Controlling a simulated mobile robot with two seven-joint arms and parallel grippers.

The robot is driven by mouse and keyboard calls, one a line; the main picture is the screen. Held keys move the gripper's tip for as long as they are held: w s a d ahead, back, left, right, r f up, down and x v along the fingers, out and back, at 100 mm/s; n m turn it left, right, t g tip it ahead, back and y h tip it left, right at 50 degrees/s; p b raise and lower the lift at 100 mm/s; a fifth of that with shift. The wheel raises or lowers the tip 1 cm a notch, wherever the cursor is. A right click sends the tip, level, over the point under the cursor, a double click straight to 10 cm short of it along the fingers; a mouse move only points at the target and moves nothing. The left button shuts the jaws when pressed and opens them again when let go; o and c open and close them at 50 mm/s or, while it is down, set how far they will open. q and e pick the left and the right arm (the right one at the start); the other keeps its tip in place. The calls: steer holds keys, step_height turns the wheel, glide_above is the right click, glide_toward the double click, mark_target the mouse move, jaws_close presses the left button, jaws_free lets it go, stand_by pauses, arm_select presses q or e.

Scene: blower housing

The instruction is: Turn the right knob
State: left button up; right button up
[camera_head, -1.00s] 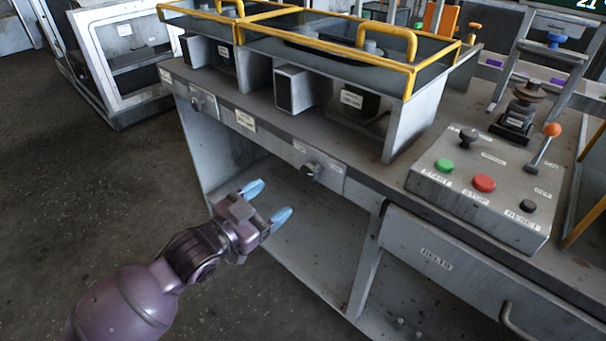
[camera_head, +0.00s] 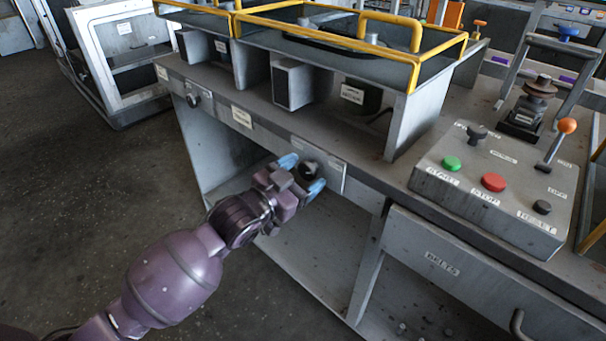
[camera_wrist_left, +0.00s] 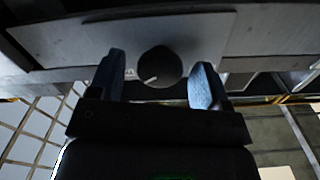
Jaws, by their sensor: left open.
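The right knob (camera_head: 309,170) is a dark round knob on a light plate on the bench's front edge. It also shows in the left wrist view (camera_wrist_left: 160,66), with a pale pointer line toward its lower left. My left gripper (camera_head: 302,174) is open, its blue fingertips on either side of the knob. In the left wrist view the left gripper (camera_wrist_left: 160,85) has a finger on each side of the knob, with a visible gap on both sides. Another knob (camera_head: 205,95) sits on the front edge further left. My right gripper is not in view.
A control box (camera_head: 490,185) with green, red and black buttons stands on the bench at right. A yellow-railed housing (camera_head: 345,50) stands above the bench top. A drawer (camera_head: 470,275) is below at right. The floor (camera_head: 90,200) at left is clear.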

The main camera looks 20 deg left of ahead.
arm_select(q)
steer(key=c, duration=0.9)
steer(key=shift+c, duration=0.2)
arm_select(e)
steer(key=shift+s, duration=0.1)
arm_select(q)
steer(key=shift+r, duration=0.15)
